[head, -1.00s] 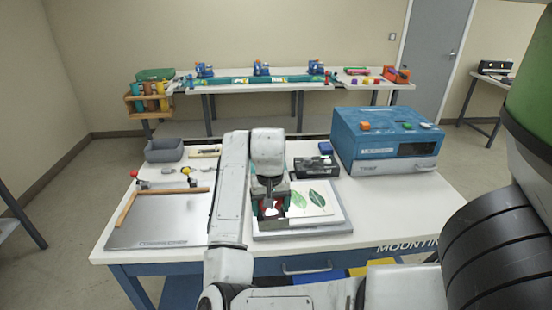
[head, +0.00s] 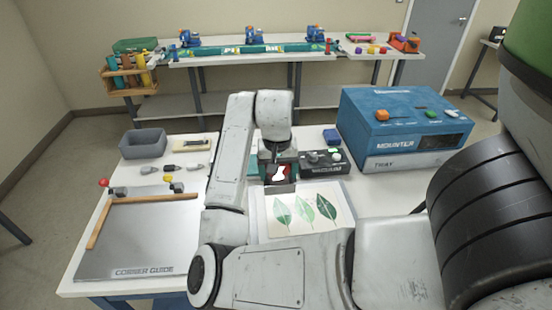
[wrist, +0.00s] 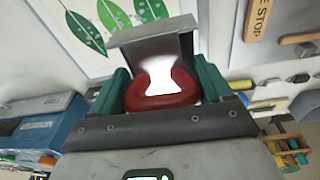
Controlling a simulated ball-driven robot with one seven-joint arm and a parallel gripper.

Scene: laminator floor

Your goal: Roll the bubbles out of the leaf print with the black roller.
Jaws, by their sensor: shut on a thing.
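The leaf print (head: 325,192), a pale sheet with three green leaves, lies on a light grey board (head: 262,215). It also shows at the upper left of the wrist view (wrist: 132,20). I cannot tell whether the roller touches the sheet.
A black box with knobs (head: 322,161) stands behind the board, and the blue mounter (head: 400,122) is at the right. A metal corner guide plate (head: 140,240) with a wooden edge lies at the left. A grey bin (head: 143,143) and small tools are at the back left.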

